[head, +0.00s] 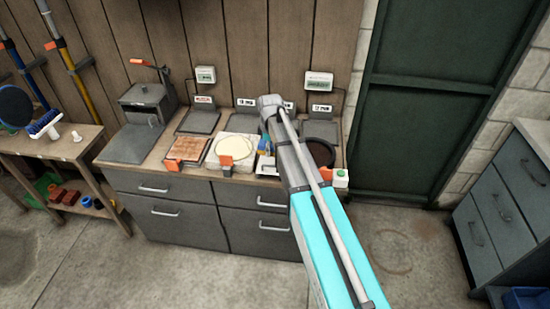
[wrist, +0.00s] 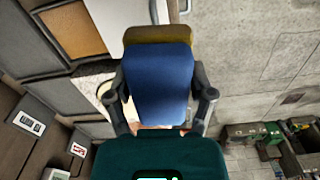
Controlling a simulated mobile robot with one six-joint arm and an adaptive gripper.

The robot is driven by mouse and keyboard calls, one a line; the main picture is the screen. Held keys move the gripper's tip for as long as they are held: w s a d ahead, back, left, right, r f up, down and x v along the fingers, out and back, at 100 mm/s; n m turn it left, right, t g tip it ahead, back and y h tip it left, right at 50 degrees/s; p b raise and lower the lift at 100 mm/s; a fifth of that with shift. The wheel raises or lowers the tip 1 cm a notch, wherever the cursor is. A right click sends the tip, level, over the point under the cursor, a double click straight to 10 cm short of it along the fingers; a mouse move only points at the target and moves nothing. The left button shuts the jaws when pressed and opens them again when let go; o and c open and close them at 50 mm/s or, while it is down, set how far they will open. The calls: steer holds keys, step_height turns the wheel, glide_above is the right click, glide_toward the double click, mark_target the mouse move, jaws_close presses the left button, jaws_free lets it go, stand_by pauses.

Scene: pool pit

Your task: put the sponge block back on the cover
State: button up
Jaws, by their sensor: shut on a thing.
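The sponge block (wrist: 158,85) is blue with a yellow-brown layer at its far end. My gripper (wrist: 160,90) is shut on it, one finger on each side. In the head view my arm covers most of the gripper, and a bit of the blue block (head: 263,144) shows beside it, at the right of a white square slab. That slab bears a pale cream disc (head: 236,147) and may be the cover; I cannot tell for sure. The slab's white edge also shows in the wrist view (wrist: 92,82), partly hidden behind the block.
A brown tiled panel (head: 188,149) lies left of the slab. A dark round pan (head: 320,152) is right of my arm. A grey box with a lever (head: 144,104) stands at the counter's left. Small white displays (head: 205,74) are on the wall behind. Orange tabs line the front edge.

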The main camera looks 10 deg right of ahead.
steer(key=s+a+r+n+p, duration=0.1)
steer(key=s+a+r, duration=0.1)
steer(key=s, duration=0.4)
steer(key=shift+s+a+r+n+p, duration=0.3)
steer(key=shift+a+p, duration=0.05)
steer(key=shift+a, duration=0.55)
steer(key=shift+w, duration=0.1)
steer(key=b, duration=0.5)
glide_toward(273, 161)
steer(key=s+a, duration=0.1)
steer(key=s+a+r, duration=0.1)
steer(key=s, duration=0.1)
steer(key=shift+s, duration=0.25)
steer(key=w+f+b, duration=0.1)
steer(key=w+d+f+b, duration=0.1)
steer(key=f+b, duration=0.1)
steer(key=shift+f, duration=0.1)
steer(key=shift+w+d+f+b, duration=0.25)
steer(key=shift+w+f+b, duration=0.25)
steer(key=shift+f, duration=0.05)
steer(key=shift+w+d+f+b, duration=0.15)
steer(key=shift+w+f+b, duration=0.3)
steer(key=shift+f+b, duration=1.6)
